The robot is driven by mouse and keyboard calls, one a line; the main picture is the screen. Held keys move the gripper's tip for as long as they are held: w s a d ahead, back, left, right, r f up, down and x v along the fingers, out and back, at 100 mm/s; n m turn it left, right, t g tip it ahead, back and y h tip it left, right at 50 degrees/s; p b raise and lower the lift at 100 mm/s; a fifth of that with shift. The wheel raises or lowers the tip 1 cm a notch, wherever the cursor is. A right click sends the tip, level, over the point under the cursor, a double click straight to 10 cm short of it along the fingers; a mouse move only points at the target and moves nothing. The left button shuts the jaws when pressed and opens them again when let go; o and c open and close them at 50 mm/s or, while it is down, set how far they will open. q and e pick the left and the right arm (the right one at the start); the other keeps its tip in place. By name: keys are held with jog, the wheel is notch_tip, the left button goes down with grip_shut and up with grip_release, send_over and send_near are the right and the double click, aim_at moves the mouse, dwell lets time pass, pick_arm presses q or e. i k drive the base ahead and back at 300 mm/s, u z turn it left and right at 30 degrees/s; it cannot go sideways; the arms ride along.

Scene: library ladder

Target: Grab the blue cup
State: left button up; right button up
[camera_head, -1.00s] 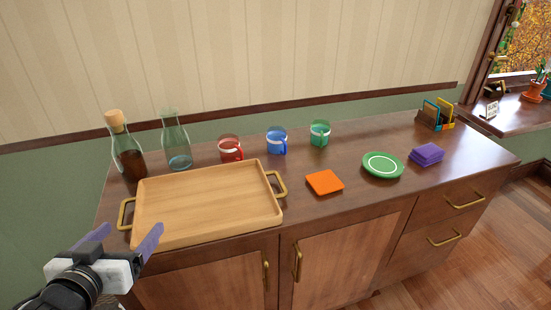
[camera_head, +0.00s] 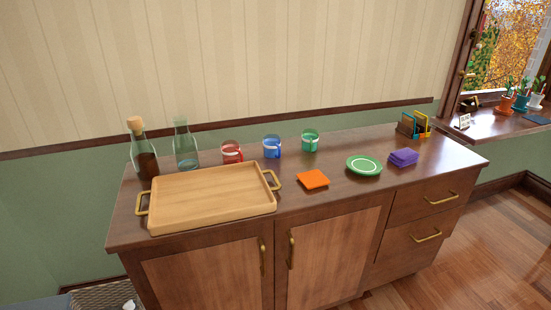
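The blue cup (camera_head: 272,147) stands upright near the back of the wooden cabinet top. It is in a row between the red cup (camera_head: 231,152) on its left and the green cup (camera_head: 310,141) on its right, with small gaps between them. Neither of my grippers can be made out in the head view. A small white piece shows at the bottom left edge, too little to tell what it is.
A wooden tray (camera_head: 160,222) with brass handles lies in front of the red cup. Two glass bottles (camera_head: 186,149) stand at the back left. An orange coaster (camera_head: 313,179), a green plate (camera_head: 364,165) and purple cloth (camera_head: 403,157) lie to the right. The cabinet (camera_head: 335,250) stands below.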

aim_at(271, 143)
jog(key=z, duration=2.1)
jog(key=i, duration=1.6)
jog(key=u, duration=3.05)
